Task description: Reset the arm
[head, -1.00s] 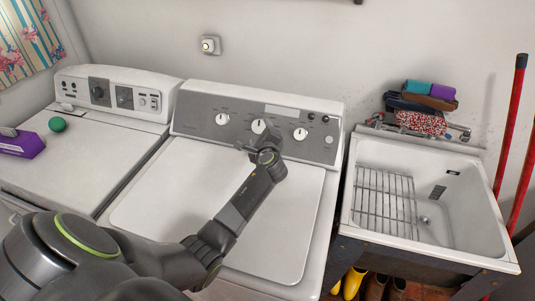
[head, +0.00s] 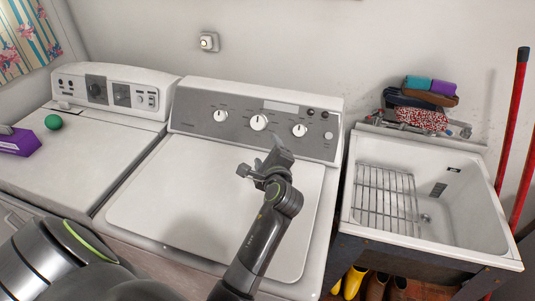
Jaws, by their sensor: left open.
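My left arm comes in from the lower left of the head view. My left gripper (head: 262,168) is over the back part of the closed white lid (head: 172,205) of the middle washing machine, just in front of its grey control panel (head: 190,125). The gripper is open and I see nothing between its fingers. It stands apart from the centre knob (head: 259,122). My right gripper is not in the picture.
A white utility tub (head: 469,215) with a wire rack (head: 385,200) stands at the right. Brushes and sponges (head: 422,100) lie on its back ledge. A second machine at the left carries a green ball (head: 54,122) and a purple box (head: 18,143). Red poles (head: 512,130) lean far right.

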